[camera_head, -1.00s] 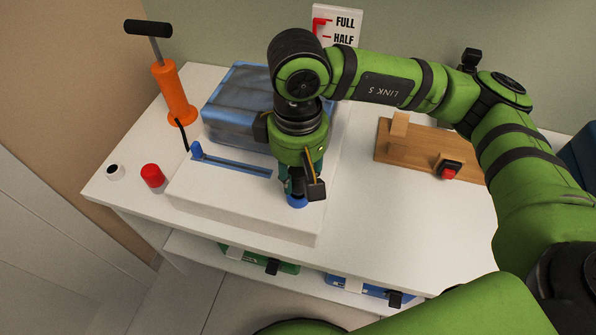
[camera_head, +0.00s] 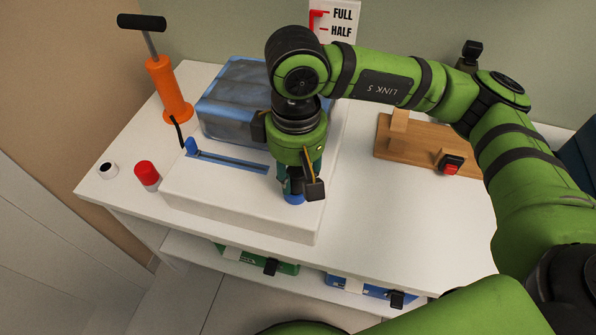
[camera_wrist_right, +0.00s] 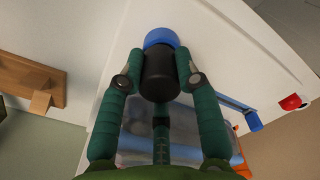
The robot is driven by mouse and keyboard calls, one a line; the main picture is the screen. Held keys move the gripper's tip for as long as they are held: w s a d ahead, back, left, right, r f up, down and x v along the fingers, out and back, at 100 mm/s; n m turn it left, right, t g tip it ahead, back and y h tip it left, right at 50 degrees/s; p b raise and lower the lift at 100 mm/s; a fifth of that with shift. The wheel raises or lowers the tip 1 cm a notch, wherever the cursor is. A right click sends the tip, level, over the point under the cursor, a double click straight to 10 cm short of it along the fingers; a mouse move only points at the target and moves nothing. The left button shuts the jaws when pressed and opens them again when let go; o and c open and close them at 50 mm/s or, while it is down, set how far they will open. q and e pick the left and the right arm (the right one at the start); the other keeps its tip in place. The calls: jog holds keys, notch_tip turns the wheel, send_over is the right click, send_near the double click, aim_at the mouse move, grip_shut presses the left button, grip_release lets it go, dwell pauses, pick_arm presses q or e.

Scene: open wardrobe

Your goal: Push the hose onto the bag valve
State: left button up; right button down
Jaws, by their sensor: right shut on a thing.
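My right gripper (camera_head: 297,188) points down at the front right of a white raised block. In the right wrist view its two green fingers (camera_wrist_right: 160,78) are shut on a black cylinder (camera_wrist_right: 160,84) with a blue end (camera_wrist_right: 161,38); the blue end also shows below the fingers in the head view (camera_head: 294,198). A grey-blue bag (camera_head: 236,98) lies at the back of the block. A thin black hose (camera_head: 177,130) runs from the orange pump (camera_head: 168,92) down toward a blue clip (camera_head: 191,146). I cannot make out a valve or the hose's far end.
A red-capped cylinder (camera_head: 147,174) and a small white cup (camera_head: 107,170) stand at the table's left. A wooden stand (camera_head: 412,142) with a red switch (camera_head: 450,165) is at right. A FULL/HALF sign (camera_head: 338,22) stands behind. The front right tabletop (camera_head: 410,215) is clear.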

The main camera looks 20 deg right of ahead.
aim_at(296, 171)
pick_arm(q)
jog(key=shift+w+a+f, duration=0.1)
jog(key=shift+w+f, duration=0.25)
jog(key=shift+f, duration=0.1)
pick_arm(e)
jog(key=shift+f, duration=0.4)
jog(key=c, duration=1)
grip_release()
pick_arm(q)
jog(key=shift+s+a, duration=0.1)
jog(key=shift+s, duration=0.1)
pick_arm(e)
jog(key=shift+o, duration=1)
jog(key=shift+r, duration=0.1)
jog(key=shift+w+r, duration=0.1)
jog(key=shift+r, duration=0.4)
notch_tip(296, 171, up, 7)
pick_arm(q)
jog(key=shift+s, duration=0.35)
jog(key=shift+d, duration=0.2)
